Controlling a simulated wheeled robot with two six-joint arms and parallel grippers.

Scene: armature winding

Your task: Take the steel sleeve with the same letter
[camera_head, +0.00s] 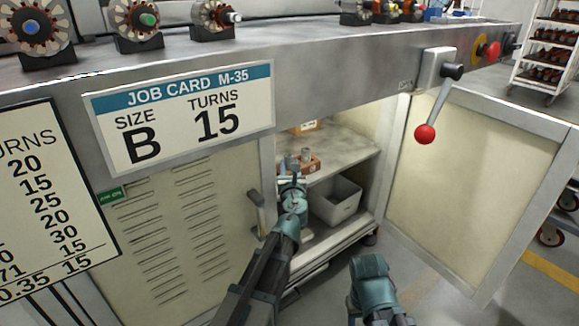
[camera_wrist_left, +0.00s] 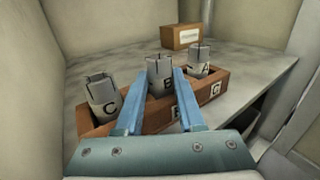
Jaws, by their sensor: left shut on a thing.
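The job card (camera_head: 181,118) on the bench front reads size B, 15 turns. A wooden rack (camera_wrist_left: 208,88) on the cabinet shelf holds three grey slotted steel sleeves. In the left wrist view they are the C sleeve (camera_wrist_left: 104,101) at left, the B sleeve (camera_wrist_left: 160,74) in the middle and the A sleeve (camera_wrist_left: 200,62) at right. My left gripper (camera_wrist_left: 162,85) is shut on the B sleeve, one blue finger on each side. The B sleeve's lower part is hidden, so I cannot tell whether it is lifted. In the head view my left gripper (camera_head: 291,182) reaches into the cabinet. My right gripper's fingers are not visible.
The cabinet door (camera_head: 470,175) stands open at right. A grey bin (camera_head: 337,203) sits below the shelf (camera_head: 345,150). A small labelled box (camera_wrist_left: 187,36) stands behind the rack. A red-knobbed lever (camera_head: 426,133) hangs by the opening. Armatures (camera_head: 137,25) stand on the bench.

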